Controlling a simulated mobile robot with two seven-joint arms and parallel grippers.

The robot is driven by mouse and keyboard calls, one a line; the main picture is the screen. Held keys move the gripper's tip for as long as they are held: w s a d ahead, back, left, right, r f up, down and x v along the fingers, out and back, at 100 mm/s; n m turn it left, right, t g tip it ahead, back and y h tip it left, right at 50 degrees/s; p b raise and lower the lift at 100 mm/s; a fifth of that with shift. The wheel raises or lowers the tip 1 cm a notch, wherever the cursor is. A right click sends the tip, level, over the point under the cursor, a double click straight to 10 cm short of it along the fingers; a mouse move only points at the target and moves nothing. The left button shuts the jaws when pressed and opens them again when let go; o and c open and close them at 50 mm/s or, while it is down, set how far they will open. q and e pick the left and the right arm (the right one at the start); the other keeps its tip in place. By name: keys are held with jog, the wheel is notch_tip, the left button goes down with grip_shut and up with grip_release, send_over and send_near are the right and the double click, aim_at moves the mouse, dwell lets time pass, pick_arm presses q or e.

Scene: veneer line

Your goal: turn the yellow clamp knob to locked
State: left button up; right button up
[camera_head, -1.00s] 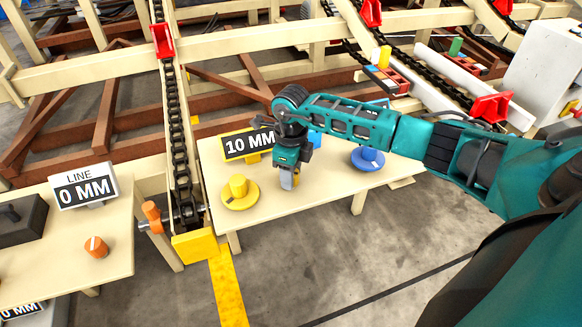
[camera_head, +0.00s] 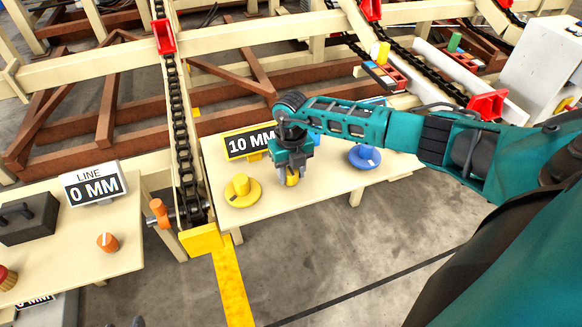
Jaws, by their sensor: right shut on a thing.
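A yellow knob (camera_head: 242,187) stands on a round yellow base on the pale table (camera_head: 335,181), in front of the 10 MM sign (camera_head: 250,143). My right gripper (camera_head: 291,181) points down at the table, to the right of that knob and apart from it. It is shut on a small yellow piece (camera_head: 292,179), of which only a little shows between the fingers. I cannot tell whether this piece is the clamp knob, nor read any lock mark. My left gripper is not in view.
A blue round knob (camera_head: 364,156) stands to the right of my gripper. At left, another table bears the LINE 0 MM sign (camera_head: 93,188), an orange knob (camera_head: 107,242) and a dark box (camera_head: 28,219). A chain (camera_head: 180,125) runs between the tables.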

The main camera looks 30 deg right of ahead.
aim_at(291, 171)
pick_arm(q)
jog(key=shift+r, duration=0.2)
pick_arm(e)
jog(key=shift+m, duration=0.3)
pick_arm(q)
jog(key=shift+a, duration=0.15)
pick_arm(e)
jog(key=o, duration=1.1)
jog(key=shift+c, duration=0.2)
pick_arm(q)
jog(key=p, duration=0.1)
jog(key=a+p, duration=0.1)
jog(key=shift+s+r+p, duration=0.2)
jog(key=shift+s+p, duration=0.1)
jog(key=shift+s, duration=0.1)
pick_arm(e)
notch_tip(291, 171, up, 13)
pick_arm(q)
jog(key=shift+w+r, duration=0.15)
